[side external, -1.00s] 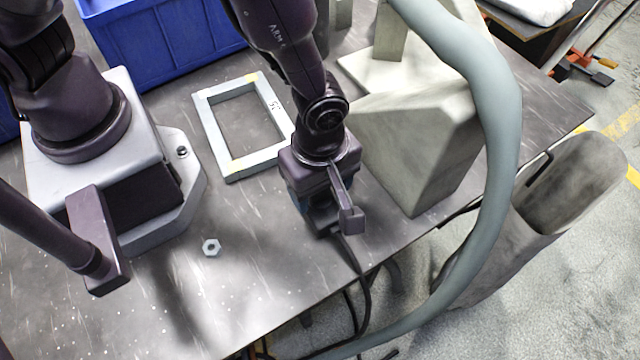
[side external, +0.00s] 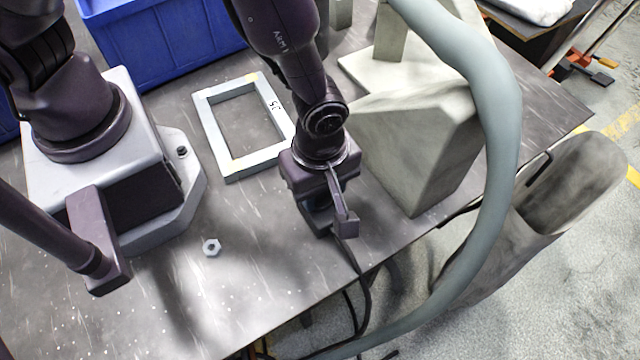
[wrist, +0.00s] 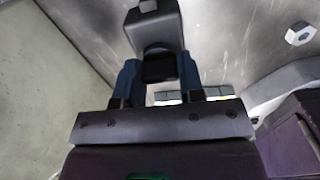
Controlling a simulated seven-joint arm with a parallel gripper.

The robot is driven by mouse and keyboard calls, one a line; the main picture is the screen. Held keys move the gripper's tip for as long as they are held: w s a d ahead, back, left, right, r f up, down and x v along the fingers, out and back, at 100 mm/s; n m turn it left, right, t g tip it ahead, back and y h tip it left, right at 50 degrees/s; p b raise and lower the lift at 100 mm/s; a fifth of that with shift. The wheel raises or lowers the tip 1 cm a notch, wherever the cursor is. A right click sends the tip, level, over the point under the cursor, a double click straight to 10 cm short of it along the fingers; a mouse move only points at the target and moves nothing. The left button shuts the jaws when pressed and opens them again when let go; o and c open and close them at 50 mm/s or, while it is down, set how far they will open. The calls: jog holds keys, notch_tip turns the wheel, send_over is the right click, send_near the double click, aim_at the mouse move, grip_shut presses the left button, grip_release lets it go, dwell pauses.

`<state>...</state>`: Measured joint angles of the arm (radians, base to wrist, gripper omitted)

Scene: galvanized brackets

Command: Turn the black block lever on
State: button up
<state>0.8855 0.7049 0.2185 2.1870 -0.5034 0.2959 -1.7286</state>
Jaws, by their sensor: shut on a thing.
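In the wrist view a black block (wrist: 153,30) with a rounded dark part (wrist: 158,66), probably its lever, shows ahead of my gripper (wrist: 157,76). My two blue fingers stand on either side of this dark part and are shut on it. In the side view my gripper (side external: 318,222) points down near the table's front edge. It hides most of the block there, so the lever's angle cannot be told.
A grey rectangular frame (side external: 215,140) lies behind and left of my gripper. A hex nut (side external: 211,247) lies on the table (side external: 260,285). A large pale angular bracket (side external: 415,150) stands close on the right. A blue bin (side external: 150,45) is at the back. A thick grey hose (side external: 497,190) arcs across the right.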

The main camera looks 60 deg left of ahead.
jog(key=m, duration=0.8)
jog(key=shift+m, duration=0.3)
jog(key=m, duration=0.4)
jog(key=shift+m, duration=2.4)
jog(key=o, duration=0.9)
jog(key=shift+o, duration=0.2)
jog(key=shift+r, duration=0.15)
